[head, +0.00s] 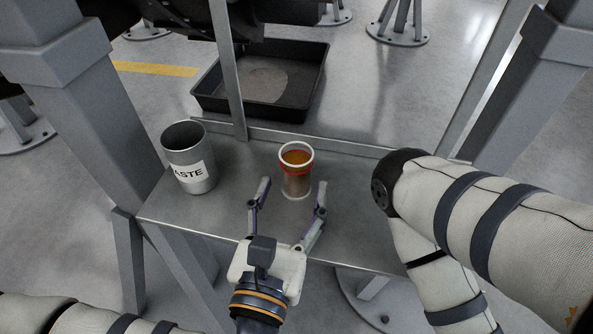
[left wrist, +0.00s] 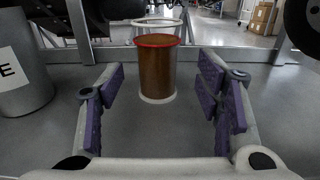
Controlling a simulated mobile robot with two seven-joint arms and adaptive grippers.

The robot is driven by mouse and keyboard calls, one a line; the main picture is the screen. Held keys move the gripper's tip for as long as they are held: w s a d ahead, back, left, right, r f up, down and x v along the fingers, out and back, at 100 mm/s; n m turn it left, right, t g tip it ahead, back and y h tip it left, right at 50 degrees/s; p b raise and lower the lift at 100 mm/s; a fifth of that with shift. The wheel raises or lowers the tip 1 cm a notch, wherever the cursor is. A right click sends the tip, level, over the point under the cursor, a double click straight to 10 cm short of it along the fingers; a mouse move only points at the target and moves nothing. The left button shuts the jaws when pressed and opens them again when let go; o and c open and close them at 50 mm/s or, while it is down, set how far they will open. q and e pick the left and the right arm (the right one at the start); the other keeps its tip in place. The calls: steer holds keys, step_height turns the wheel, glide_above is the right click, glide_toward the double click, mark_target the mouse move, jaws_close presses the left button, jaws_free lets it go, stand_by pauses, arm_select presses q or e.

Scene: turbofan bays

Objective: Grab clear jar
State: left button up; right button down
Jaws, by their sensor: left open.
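The clear jar (head: 297,172) stands upright on the grey metal shelf, with brown contents, a red band and a pale rim. In the left wrist view the jar (left wrist: 157,70) stands straight ahead, just beyond the fingertips and between their lines. My left gripper (head: 291,184) is open and empty, its fingers pointing at the jar from the near side. The purple finger pads (left wrist: 165,85) show on both sides in the left wrist view, apart from the jar. My right gripper is not seen; only part of the right arm shows at the right.
A grey waste bin (head: 189,158) stands on the shelf (head: 228,205) left of the jar; it also shows in the left wrist view (left wrist: 22,65). A metal upright (head: 228,75) rises at the shelf's back edge. A black tray (head: 318,85) lies on the floor behind.

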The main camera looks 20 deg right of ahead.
mark_target(292, 180)
arm_select(q)
steer(key=x, duration=0.5)
steer(key=shift+w+r, duration=0.1)
steer(key=shift+r, duration=0.25)
steer(key=shift+a, duration=0.1)
steer(key=c, duration=1.3)
